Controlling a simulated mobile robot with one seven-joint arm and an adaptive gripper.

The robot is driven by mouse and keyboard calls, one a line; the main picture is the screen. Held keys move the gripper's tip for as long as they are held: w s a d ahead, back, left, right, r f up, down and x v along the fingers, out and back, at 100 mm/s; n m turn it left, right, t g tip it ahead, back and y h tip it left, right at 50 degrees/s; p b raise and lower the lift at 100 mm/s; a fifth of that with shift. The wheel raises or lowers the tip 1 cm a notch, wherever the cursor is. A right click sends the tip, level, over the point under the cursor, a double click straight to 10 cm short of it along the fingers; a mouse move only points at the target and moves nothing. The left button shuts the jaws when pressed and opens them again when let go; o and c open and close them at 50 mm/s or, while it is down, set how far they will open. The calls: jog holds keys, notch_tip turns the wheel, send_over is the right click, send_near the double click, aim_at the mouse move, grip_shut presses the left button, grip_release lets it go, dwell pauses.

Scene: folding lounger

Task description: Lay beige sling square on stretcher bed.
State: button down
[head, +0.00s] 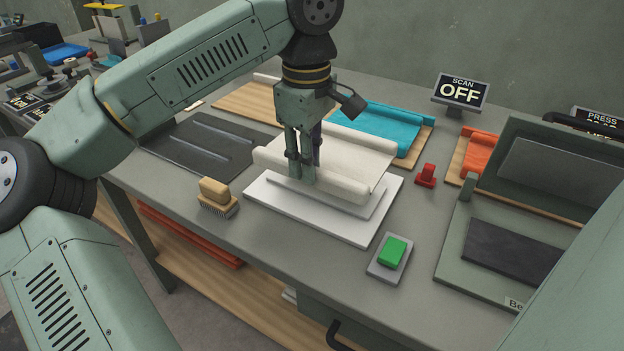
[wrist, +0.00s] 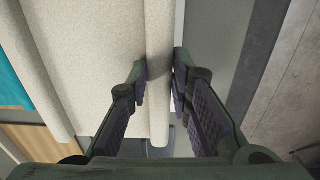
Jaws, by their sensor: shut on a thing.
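The beige sling (head: 360,150) is a pale cloth with a thick rolled hem along its front and another along its back edge. It is over the stretcher bed (head: 377,226), a white board with a raised grey-white plate. The sling looks slightly turned relative to the bed, its left end reaching past the plate. My gripper (head: 302,178) points down and is shut on the front hem, left of its middle. In the wrist view the hem (wrist: 159,70) runs between the two fingers (wrist: 160,75). I cannot tell whether the sling touches the bed.
A wooden-handled brush (head: 216,195) stands left of the bed. A green button (head: 392,251) is in front, a red clamp-like piece (head: 426,175) to the right. A teal sling (head: 385,127) lies behind. A press (head: 530,220) stands open at right. A dark mat (head: 205,145) lies left.

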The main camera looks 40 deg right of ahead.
jog(key=shift+f+p, duration=0.35)
jog(key=shift+f, duration=2.5)
jog(key=shift+f, duration=0.2)
jog(key=c, duration=1.4)
grip_release()
jog(key=shift+r, duration=0.1)
jog(key=shift+c, duration=0.2)
notch_tip(320, 180, up, 12)
jog(key=shift+r+b, duration=0.15)
jog(key=shift+b, duration=0.7)
